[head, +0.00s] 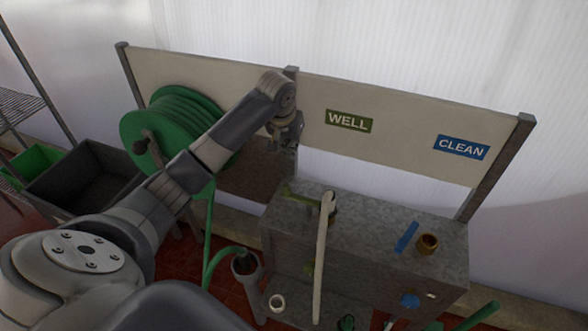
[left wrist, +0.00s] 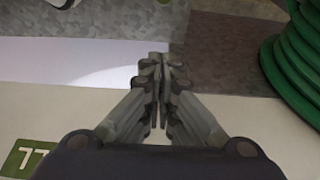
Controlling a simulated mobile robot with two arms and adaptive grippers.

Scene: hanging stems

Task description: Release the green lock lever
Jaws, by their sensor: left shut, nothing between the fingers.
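The green lock lever (head: 297,195) appears as an olive-green bar at the left end of the grey metal bench top, beside a white pipe (head: 322,255). My left gripper (head: 291,148) hangs from its wrist above and behind the lever, in front of the board, apart from the lever. In the left wrist view its fingers (left wrist: 158,98) are shut together with nothing between them. The lever cannot be made out clearly in that view. My right gripper is not in view.
A green hose reel (head: 165,125) stands left, behind my arm. The board carries WELL (head: 348,120) and CLEAN (head: 461,147) signs. A blue lever (head: 407,237) and a brass fitting (head: 428,243) sit on the bench's right. A black crate (head: 85,180) stands far left.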

